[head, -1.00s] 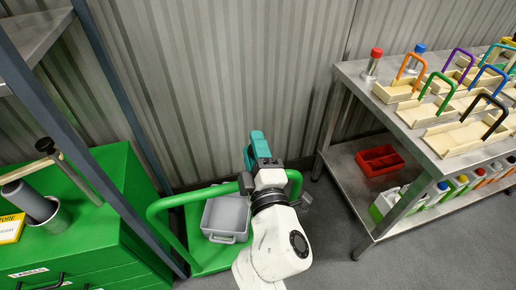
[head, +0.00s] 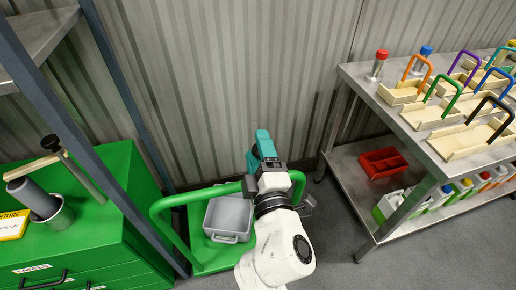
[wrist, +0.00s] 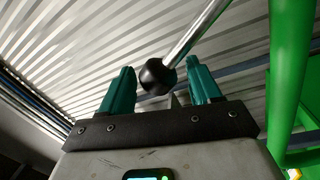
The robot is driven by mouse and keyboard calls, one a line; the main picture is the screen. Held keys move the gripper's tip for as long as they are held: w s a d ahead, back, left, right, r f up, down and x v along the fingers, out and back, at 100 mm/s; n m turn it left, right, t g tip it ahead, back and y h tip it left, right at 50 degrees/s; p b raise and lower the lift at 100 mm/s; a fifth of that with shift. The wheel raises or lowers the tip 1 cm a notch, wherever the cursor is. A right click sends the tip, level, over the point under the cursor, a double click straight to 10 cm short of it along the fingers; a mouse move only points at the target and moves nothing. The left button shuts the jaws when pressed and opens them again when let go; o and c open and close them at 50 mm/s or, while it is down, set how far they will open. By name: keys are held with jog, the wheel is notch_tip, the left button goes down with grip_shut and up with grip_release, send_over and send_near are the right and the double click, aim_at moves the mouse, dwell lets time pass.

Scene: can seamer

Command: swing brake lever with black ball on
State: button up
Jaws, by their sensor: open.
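The brake lever (wrist: 197,32) shows in the wrist view as a bright metal rod coming from the upper right. It ends in a black ball (wrist: 155,77). My gripper (wrist: 158,68) has two teal fingers, standing apart. I cannot make out the lever and ball there.
A grey bin (head: 229,218) sits on the cart. A green cabinet (head: 110,210) and a shelf post (head: 125,95) stand at left. A metal table (head: 358,82) with trays is at right, a red box (head: 383,163) on its lower shelf. A corrugated wall (head: 240,60) is behind.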

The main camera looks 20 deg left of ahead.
jog(key=v, duration=1)
jog(key=shift+s, duration=0.15)
jog(key=d+f+m+g+h+p, duration=0.1)
jog(key=d+f+m+g+h, duration=0.2)
jog(key=d, duration=0.5)
jog(key=d+f+m+h, duration=0.4)
jog(key=d+f+m, duration=0.1)
jog(key=d, duration=0.3)
jog(key=d+f+m+g+h+p, duration=0.1)
jog(key=d+f+m+g+h, duration=0.15)
jog(key=d+f+m, duration=0.4)
jog(key=s+d+f+m+g, duration=0.2)
jog(key=s+d+g, duration=0.1)
jog(key=s, duration=0.4)
jog(key=s+d+f+m+g+p, duration=0.1)
jog(key=s+d+m+g, duration=0.1)
jog(key=s+d, duration=0.3)
jog(key=s+d+f+m+g, duration=0.2)
jog(key=s+d+g, duration=0.2)
jog(key=s, duration=0.4)
jog(key=shift+s+d+f+m+g, duration=0.25)
jog(key=shift+s+f+m+g, duration=0.1)
jog(key=shift+g, duration=0.1)
jog(key=shift+w+h, duration=0.1)
jog(key=shift+h, duration=0.15)
